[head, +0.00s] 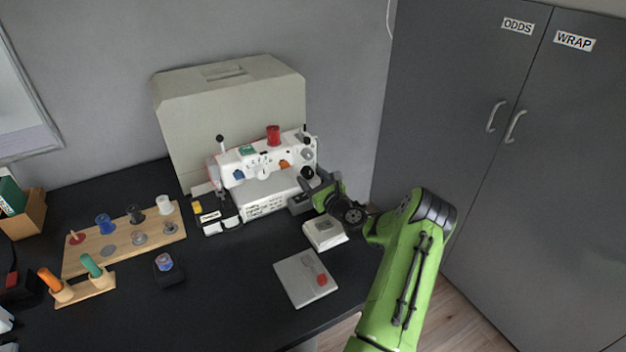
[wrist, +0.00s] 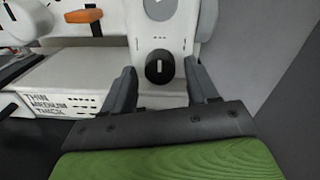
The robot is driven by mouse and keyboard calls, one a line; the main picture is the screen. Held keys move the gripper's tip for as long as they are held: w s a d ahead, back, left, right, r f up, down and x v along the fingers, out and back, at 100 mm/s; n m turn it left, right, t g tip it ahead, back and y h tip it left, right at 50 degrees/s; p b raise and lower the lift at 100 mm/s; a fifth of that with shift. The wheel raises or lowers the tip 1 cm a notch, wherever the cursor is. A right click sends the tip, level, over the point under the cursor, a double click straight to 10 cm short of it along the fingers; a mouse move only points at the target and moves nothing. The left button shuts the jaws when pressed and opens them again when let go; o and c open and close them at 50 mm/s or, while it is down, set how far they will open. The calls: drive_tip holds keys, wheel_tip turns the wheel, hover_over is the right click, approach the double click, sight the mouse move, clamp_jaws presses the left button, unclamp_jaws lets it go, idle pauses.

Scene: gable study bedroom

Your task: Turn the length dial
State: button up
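A white sewing machine (head: 262,162) stands on the black table against a beige case. On its right column is a round black dial (wrist: 160,67) with a white upright mark; it also shows in the head view (head: 307,172). I cannot read a label that names it as the length dial. My gripper (wrist: 160,82) is open in front of this dial, one fingertip to its left and one to its right, with gaps on both sides. In the head view my gripper (head: 311,187) is at the machine's right end.
A white box (head: 325,233) stands just below my wrist, and a grey pad (head: 305,278) lies near the table's front edge. A wooden spool rack (head: 125,245) is at the left. Dark cupboards (head: 520,150) stand to the right.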

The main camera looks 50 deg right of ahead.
drive_tip(key=c, duration=0.9)
drive_tip(key=shift+m+p, duration=0.4)
drive_tip(key=shift+p, duration=0.15)
drive_tip(key=shift+r+m+p, duration=0.15)
drive_tip(key=shift+m+p, duration=0.45)
drive_tip(key=shift+p, duration=0.2)
drive_tip(key=shift+m+p, duration=1.2)
drive_tip(key=shift+p, duration=0.05)
drive_tip(key=shift+f+m+p, duration=0.2)
drive_tip(key=shift+m+p, duration=1.3)
drive_tip(key=shift+m, duration=0.8)
drive_tip(key=shift+a, duration=0.1)
